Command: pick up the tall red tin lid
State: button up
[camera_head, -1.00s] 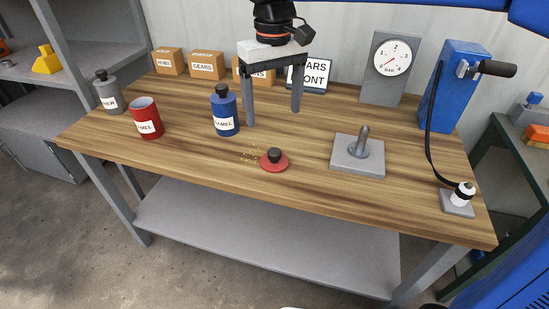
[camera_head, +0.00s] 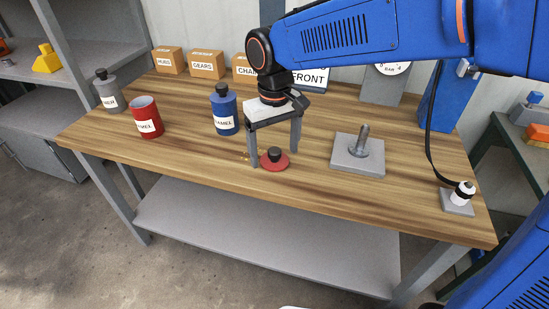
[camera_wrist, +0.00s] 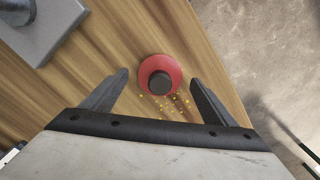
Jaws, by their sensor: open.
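A red lid (camera_head: 283,163) with a dark knob lies on the wooden bench near its front edge. It also shows in the wrist view (camera_wrist: 173,67), just beyond the fingertips and roughly between their lines. My gripper (camera_head: 273,157) is open and empty above the lid, with one finger to each side of it in the head view. In the wrist view my gripper (camera_wrist: 159,74) has its two fingers wide apart. An open red tin (camera_head: 146,123) with a white label stands at the left of the bench.
Blue bottle (camera_head: 224,118) stands left of my gripper, grey bottle (camera_head: 109,96) farther left. Right are a grey plate with an upright peg (camera_head: 343,161) and a small white-topped part (camera_head: 462,195). Small yellow bits (camera_wrist: 163,107) lie by the lid. Cardboard boxes (camera_head: 206,65) line the back.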

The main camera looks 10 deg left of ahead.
jog(key=shift+f, duration=0.45)
jog(key=c, duration=1.1)
jog(key=shift+r, duration=0.1)
